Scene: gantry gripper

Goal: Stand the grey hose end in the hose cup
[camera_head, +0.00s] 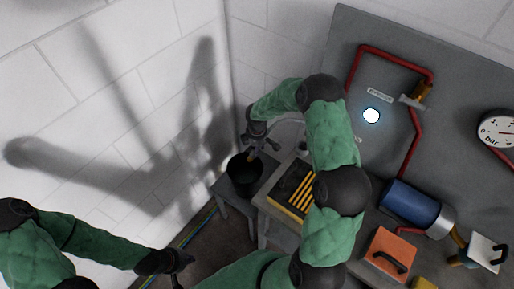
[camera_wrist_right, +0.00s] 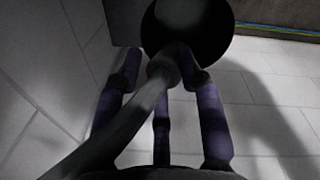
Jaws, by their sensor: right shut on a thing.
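The hose cup (camera_head: 245,180) is a dark, round, open cup on a small grey stand in the corner of the walls. Its dark mouth also shows at the top of the right wrist view (camera_wrist_right: 185,40). My right gripper (camera_head: 254,148) points down over the cup and is shut on the grey hose end (camera_wrist_right: 163,68). The hose runs toward the lower left in the wrist view. The end overlaps the cup's opening there; I cannot tell whether it is inside. My left gripper (camera_head: 172,264) is low in the head view, away from the cup, its fingers unclear.
A grey bench stands right of the cup, with a yellow-striped box (camera_head: 293,194), a blue cylinder (camera_head: 410,205) and an orange block with a handle (camera_head: 390,252). A grey panel behind carries red pipes (camera_head: 407,150) and a gauge (camera_head: 496,128). Walls close in on the left.

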